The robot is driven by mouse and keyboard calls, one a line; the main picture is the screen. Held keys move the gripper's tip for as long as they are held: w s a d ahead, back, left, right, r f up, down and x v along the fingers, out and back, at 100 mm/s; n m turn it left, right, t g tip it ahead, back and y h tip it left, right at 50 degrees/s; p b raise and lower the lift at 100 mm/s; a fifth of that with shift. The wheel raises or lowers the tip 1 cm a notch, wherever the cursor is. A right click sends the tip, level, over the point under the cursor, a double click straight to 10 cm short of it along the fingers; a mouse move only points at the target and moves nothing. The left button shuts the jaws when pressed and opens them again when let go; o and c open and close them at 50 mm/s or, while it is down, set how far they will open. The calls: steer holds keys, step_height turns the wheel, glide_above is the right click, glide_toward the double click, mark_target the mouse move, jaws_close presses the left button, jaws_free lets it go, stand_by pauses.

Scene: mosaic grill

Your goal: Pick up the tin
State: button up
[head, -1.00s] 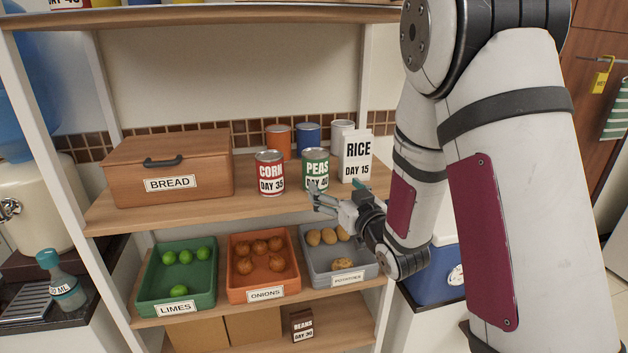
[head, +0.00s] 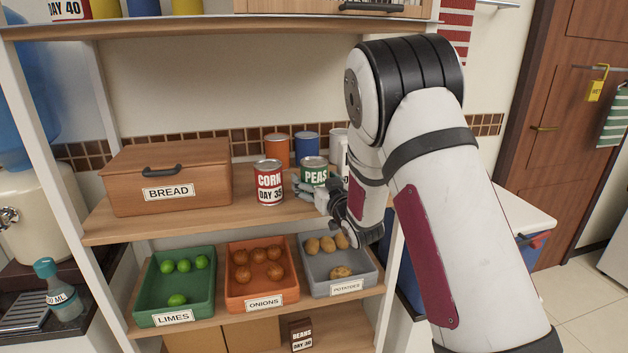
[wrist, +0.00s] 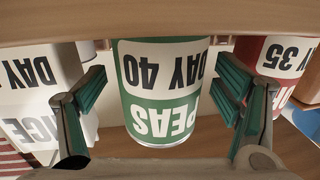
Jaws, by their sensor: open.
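A green and white tin labelled PEAS, DAY 40 (head: 315,172) stands upright on the middle shelf. In the wrist view the peas tin (wrist: 165,95) appears upside down, between my two fingers. My gripper (wrist: 164,88) is open, with one finger on each side of the tin and visible gaps to both. In the head view my gripper (head: 308,190) is in front of the peas tin and hides its lower part.
The rice box (wrist: 45,95) is close beyond the left finger. Orange (head: 277,150) and blue (head: 306,145) cylinders stand behind the tins. A wooden bread box (head: 170,175) is on the left. Bins of limes, onions and potatoes (head: 338,290) sit on the shelf below.

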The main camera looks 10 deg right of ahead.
steer(key=shift+w+a, duration=0.1)
steer(key=shift+w, duration=0.35)
steer(key=shift+r, duration=0.1)
steer(key=c, duration=1.7)
steer(key=shift+o, duration=0.2)
